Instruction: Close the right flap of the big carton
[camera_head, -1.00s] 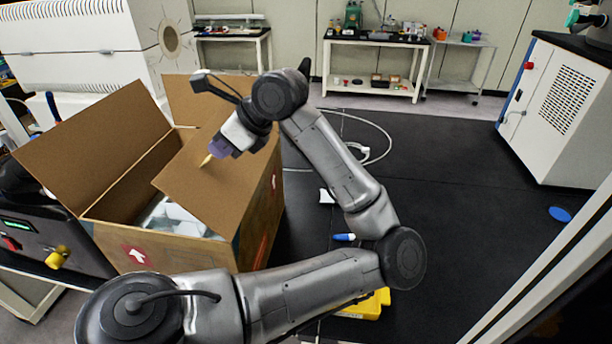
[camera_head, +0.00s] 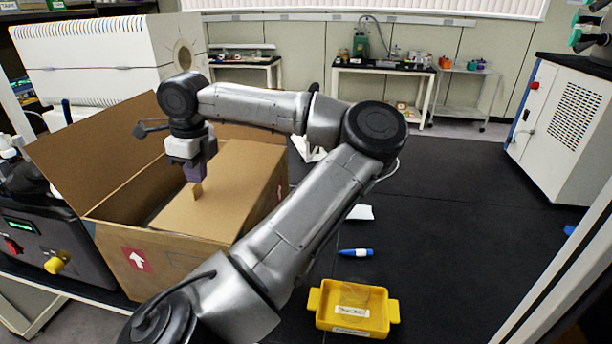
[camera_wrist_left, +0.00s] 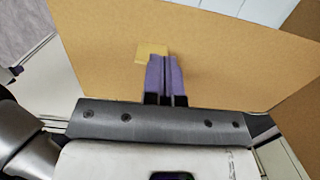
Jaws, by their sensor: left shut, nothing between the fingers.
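The big brown carton (camera_head: 190,250) stands at the left of the head view. Its right flap (camera_head: 225,205) is folded inward and lies nearly level over the opening. My left gripper (camera_head: 196,178) is shut and empty, pointing down over this flap near its inner edge, with a small tan tab at its tips. In the left wrist view, the purple fingers (camera_wrist_left: 165,75) are together in front of brown cardboard (camera_wrist_left: 220,65), beside a tan tab (camera_wrist_left: 152,52). I cannot tell if they touch the flap. The left flap (camera_head: 95,150) stands open, leaning outward. My right gripper is not in view.
A yellow tray (camera_head: 353,325), a blue-and-white tube (camera_head: 355,252) and a white paper piece (camera_head: 360,212) lie on the black bench right of the carton. A white machine (camera_head: 110,60) stands behind the carton.

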